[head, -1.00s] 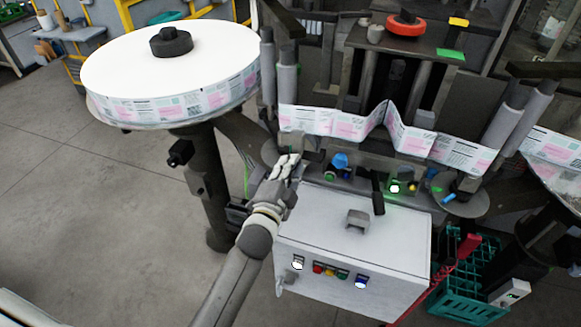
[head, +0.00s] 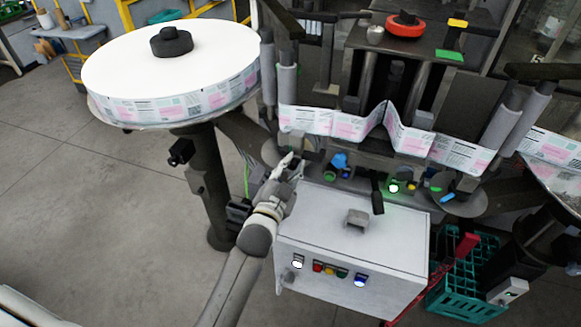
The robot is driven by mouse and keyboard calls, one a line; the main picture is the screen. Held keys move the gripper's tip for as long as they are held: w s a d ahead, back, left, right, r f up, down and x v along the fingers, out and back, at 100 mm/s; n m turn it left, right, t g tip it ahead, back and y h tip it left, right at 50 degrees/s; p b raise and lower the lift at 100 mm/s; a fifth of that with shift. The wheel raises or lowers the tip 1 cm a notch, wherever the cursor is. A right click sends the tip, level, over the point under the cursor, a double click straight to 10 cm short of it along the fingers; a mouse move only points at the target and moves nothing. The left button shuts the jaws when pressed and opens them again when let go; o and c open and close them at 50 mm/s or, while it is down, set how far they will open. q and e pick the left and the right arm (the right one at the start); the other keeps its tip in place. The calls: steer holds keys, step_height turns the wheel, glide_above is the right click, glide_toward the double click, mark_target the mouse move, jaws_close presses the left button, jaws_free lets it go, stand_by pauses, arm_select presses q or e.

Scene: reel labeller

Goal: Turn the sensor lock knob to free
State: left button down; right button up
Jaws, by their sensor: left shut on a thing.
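My left gripper (head: 289,162) reaches in from the lower left, above the back left corner of the white control box. Its fingers are shut on the sensor lock knob, a small part at the left end of the machine's sensor row. The fingers hide the knob, so I cannot read its position or any marking. A dark sensor block (head: 310,145) sits just right of the fingertips, below the label web. A blue knob (head: 339,160) stands further right, apart from the gripper. My right gripper is not in view.
The control box (head: 330,255) has lit buttons on its front and a grey handle (head: 357,218) on top. The label web (head: 350,125) runs close above the gripper. A large label reel (head: 170,70) stands at left. A teal crate (head: 465,300) is at lower right.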

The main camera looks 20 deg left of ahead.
arm_select(q)
steer(key=shift+f, duration=0.15)
steer(key=c, duration=1.3)
jaws_free()
steer(key=shift+o, duration=0.2)
steer(key=shift+s, duration=0.15)
steer(key=s, duration=1.1)
steer(key=shift+s+a, duration=0.2)
steer(key=shift+s, duration=0.2)
